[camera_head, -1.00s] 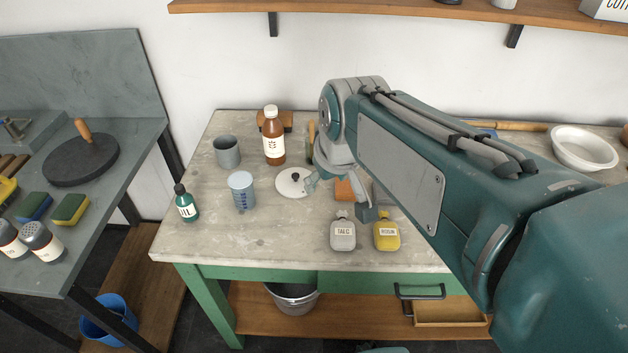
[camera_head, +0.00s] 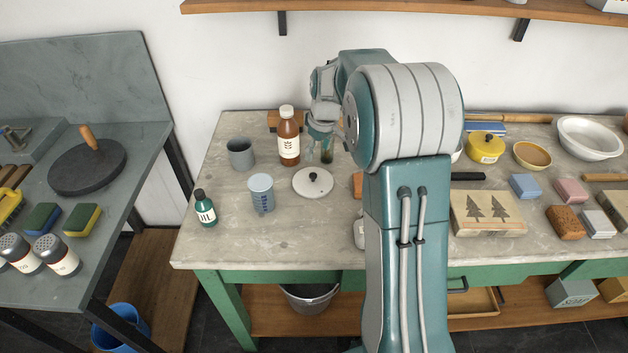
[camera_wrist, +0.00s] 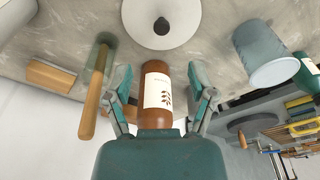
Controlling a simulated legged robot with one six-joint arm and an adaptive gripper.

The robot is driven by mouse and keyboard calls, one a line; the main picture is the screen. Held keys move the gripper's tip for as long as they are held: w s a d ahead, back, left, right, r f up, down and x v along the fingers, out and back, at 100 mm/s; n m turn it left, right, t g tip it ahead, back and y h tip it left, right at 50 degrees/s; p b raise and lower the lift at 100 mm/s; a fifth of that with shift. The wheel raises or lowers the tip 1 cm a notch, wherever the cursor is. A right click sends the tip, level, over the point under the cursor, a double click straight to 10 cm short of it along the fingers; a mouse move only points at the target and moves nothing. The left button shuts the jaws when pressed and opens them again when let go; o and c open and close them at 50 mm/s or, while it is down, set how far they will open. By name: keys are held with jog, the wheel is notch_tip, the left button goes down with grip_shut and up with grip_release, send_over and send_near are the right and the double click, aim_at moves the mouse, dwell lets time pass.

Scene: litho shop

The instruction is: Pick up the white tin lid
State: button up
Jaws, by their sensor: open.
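The white tin lid (camera_head: 312,182) lies flat on the worktable, its dark knob up. In the wrist view the lid (camera_wrist: 140,22) is at the top centre, cut off by the frame edge, beyond my fingertips. My gripper (camera_head: 322,142) is above the back of the table, behind the lid and right of the brown bottle. In the wrist view my gripper (camera_wrist: 163,75) is open and empty, its two fingers spread. The brown bottle (camera_wrist: 157,92) shows between the fingers, apparently below them. My arm hides part of the table right of the lid.
The brown bottle (camera_head: 289,135) stands behind and left of the lid. A measuring cup (camera_head: 261,193), a grey mug (camera_head: 241,153) and a green bottle (camera_head: 205,208) stand to the left. A wooden-handled tool (camera_wrist: 96,90) is near the left finger. Bare tabletop lies in front of the lid.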

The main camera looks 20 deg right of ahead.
send_over(313, 175)
jog(key=f, duration=0.4)
jog(key=shift+s+a+f, duration=0.1)
jog(key=shift+s+f, duration=0.2)
jog(key=shift+f, duration=0.1)
jog(key=shift+d+f, duration=0.2)
jog(key=shift+f, duration=0.35)
jog(key=f, duration=0.3)
jog(key=shift+w+f, duration=0.45)
jog(key=shift+f, duration=0.15)
grip_shut()
